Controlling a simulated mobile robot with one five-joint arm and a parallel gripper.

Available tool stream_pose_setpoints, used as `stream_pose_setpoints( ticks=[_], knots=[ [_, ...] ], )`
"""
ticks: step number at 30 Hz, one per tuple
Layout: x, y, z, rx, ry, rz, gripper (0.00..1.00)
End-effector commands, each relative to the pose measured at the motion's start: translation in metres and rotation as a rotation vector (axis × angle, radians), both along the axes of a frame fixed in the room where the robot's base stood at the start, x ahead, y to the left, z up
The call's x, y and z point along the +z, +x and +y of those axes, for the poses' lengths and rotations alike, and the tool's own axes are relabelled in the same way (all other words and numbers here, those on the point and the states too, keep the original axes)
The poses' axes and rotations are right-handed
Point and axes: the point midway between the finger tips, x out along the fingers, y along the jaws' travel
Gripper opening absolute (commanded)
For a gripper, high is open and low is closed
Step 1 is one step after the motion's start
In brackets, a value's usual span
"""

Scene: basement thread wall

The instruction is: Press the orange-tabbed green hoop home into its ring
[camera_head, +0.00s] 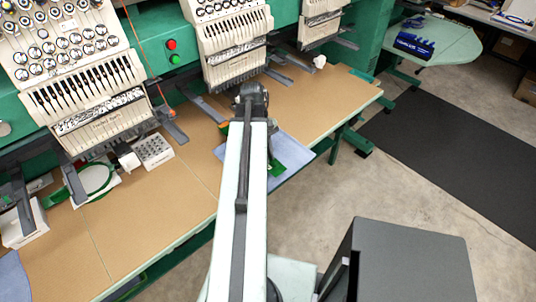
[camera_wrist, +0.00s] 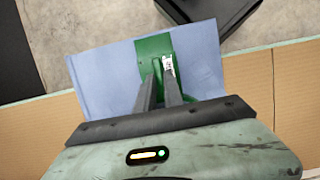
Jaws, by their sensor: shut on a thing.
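In the wrist view my gripper (camera_wrist: 163,68) is shut on a green piece (camera_wrist: 153,46) with a small white label, which I take to be part of the green hoop. It lies over a blue cloth (camera_wrist: 105,75). In the head view the green piece (camera_head: 290,153) and blue cloth (camera_head: 293,138) show right of my arm, at the table's front edge. A small orange part (camera_head: 224,127) shows left of my arm. My arm hides the gripper there and most of the hoop. I cannot make out the ring or whether the hoop touches it.
White embroidery heads (camera_head: 230,50) overhang the brown table (camera_head: 190,190). Another green hoop with white cloth (camera_head: 92,180) lies at the left, near a white box of small parts (camera_head: 152,150). A dark mat (camera_head: 450,150) covers the floor at right.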

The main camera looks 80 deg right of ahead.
Motion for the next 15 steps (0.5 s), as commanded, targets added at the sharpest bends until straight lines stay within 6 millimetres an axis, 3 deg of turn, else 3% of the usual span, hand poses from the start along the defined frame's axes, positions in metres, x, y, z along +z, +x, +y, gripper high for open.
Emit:
stream_pose_setpoints(
  ticks=[15],
  knots=[
    [-0.0055, 0.0006, 0.0001, 0.001, 0.0, 0.0, 0.0]
  ],
)
